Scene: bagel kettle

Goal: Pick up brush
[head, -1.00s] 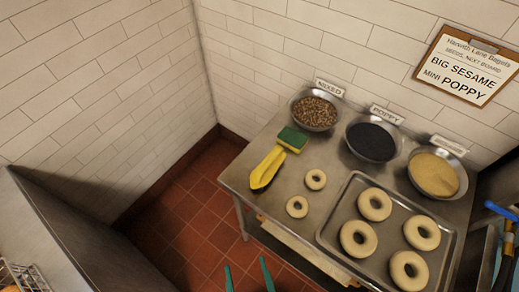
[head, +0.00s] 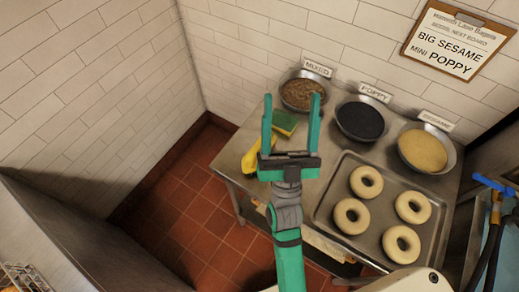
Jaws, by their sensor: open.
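A yellow long-handled thing with a dark part, probably the brush (head: 250,158), lies near the left edge of the steel table (head: 232,172). Its right part is hidden behind my gripper. A green and yellow sponge (head: 286,123) lies just behind it, partly covered by my left finger. My gripper (head: 291,98) is open and empty, with its two teal fingers pointing toward the back of the table. The fingers overlap the sponge and the mixed bowl in the picture; their height above the table is hard to tell.
Three topping bowls, mixed (head: 299,95), poppy (head: 361,121) and sesame (head: 424,150), stand along the wall. A tray (head: 322,208) with several large bagels fills the table's right side. A blue-topped fitting (head: 492,183) stands at far right.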

